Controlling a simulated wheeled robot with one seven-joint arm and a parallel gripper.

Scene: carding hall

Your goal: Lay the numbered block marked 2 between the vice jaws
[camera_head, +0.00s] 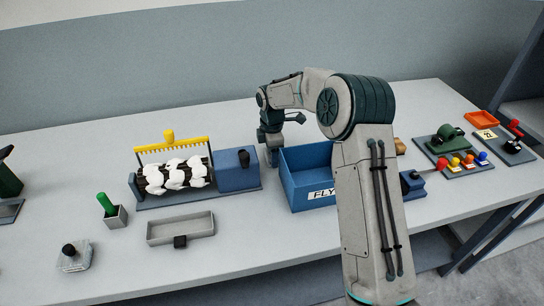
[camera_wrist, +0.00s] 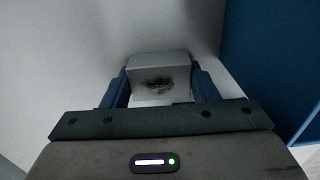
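In the wrist view a pale grey block (camera_wrist: 160,72) sits between the two blue fingers of my gripper (camera_wrist: 160,88), which touch its sides. A dark smudge covers the middle of its near face, and I cannot read a number. In the head view my gripper (camera_head: 271,154) is low over the table, just left of the blue bin; the block does not show there. A small blue fixture with a dark handle (camera_head: 412,184), right of my arm, may be the vice; my arm partly hides that area, and I cannot make out its jaws.
The blue bin (camera_head: 297,191) marked "FLY" stands close to the right of my gripper. A blue box with a black knob (camera_head: 237,175) is to its left, beside a yellow comb (camera_head: 170,143) over white tufts. A grey tray (camera_head: 180,229) lies in front. Boards with coloured knobs (camera_head: 462,163) are at right.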

